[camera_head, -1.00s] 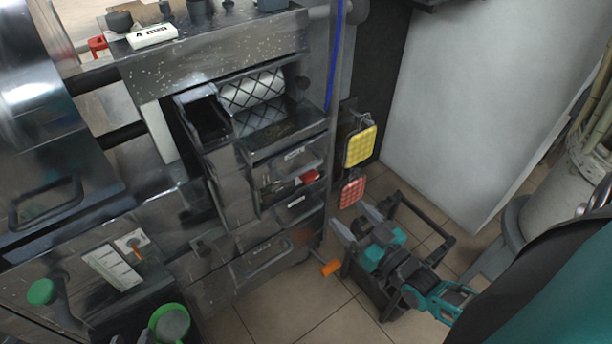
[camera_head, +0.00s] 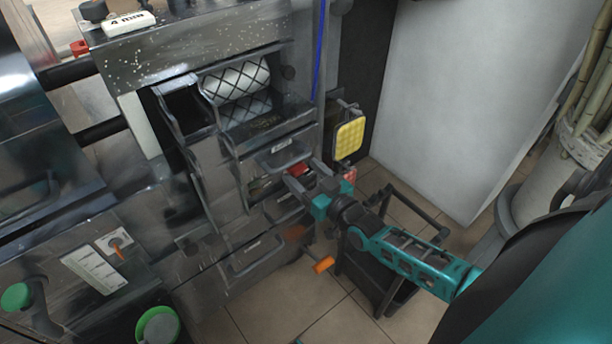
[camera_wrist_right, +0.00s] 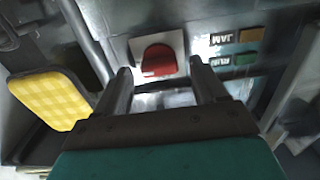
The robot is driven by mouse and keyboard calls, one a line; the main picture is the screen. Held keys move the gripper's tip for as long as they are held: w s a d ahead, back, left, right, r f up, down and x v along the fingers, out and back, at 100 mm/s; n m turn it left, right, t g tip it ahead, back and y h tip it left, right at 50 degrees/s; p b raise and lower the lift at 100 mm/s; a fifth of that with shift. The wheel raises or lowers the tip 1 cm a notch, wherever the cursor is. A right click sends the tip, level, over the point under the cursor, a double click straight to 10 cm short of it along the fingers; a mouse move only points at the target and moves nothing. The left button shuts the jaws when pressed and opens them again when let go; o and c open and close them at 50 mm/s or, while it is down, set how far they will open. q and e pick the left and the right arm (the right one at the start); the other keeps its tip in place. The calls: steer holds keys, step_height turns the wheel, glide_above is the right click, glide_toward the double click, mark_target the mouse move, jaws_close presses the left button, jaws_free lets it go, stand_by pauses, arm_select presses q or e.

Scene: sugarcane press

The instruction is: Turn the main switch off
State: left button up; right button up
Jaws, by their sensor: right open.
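A red rotary switch (camera_wrist_right: 158,60) on a pale square plate sits on the front of the metal press. In the head view it shows as a small red patch (camera_head: 299,170), partly hidden by my right gripper (camera_head: 307,178). In the wrist view my right gripper (camera_wrist_right: 160,68) is open and empty, with one finger at each side of the switch. The fingertips are close to the switch, but I cannot tell whether they touch it. The switch's grip lies roughly crosswise in the wrist view. My left gripper is not in view.
An orange-ended handle (camera_head: 323,264) sticks out below.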

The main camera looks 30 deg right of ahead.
steer(key=shift+c, duration=0.3)
steer(key=c, duration=1)
